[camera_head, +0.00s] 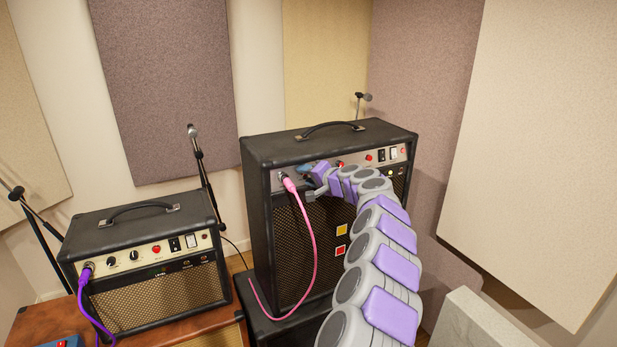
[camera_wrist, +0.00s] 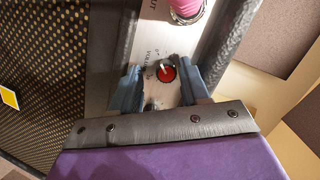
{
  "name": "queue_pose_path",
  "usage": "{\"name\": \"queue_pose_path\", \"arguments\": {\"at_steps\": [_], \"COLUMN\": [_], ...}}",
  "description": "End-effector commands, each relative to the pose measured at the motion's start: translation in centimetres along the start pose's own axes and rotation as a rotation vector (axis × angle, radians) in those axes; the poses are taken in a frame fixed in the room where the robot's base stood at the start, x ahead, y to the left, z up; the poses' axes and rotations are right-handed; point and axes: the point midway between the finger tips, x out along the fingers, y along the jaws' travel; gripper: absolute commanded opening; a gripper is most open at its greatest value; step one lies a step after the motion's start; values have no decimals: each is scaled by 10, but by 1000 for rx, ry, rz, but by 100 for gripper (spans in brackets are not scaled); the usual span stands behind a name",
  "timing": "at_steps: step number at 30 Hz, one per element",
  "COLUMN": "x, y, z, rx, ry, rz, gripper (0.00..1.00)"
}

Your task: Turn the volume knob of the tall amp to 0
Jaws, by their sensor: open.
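The tall amp (camera_head: 330,210) is black with a handle on top and a silver control panel along its upper front. My gripper (camera_head: 311,180) is at the left part of this panel, beside the pink plug. In the wrist view, a red knob (camera_wrist: 167,73) with a white pointer sits on the panel, with partly readable lettering beside it. The blue fingertips of my gripper (camera_wrist: 161,82) are open, one on each side of the knob. I cannot tell whether they touch it. In the head view my gripper and arm hide this knob.
A pink cable (camera_head: 313,240) runs from the pink plug (camera_head: 288,183) down the amp's front; the plug (camera_wrist: 186,10) is close to my fingers. A smaller amp (camera_head: 150,220) with a purple cable (camera_head: 85,300) stands left. Microphone stands (camera_head: 200,160) are behind.

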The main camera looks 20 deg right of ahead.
Motion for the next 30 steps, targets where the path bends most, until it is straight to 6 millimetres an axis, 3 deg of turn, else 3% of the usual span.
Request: {"name": "queue_pose_path", "arguments": {"at_steps": [23,30], "x": [-6,-16], "y": [-8,-11], "z": [-6,-10], "rx": [0,0], "ry": [12,13], "rz": [-12,-15], "gripper": [50,50]}}
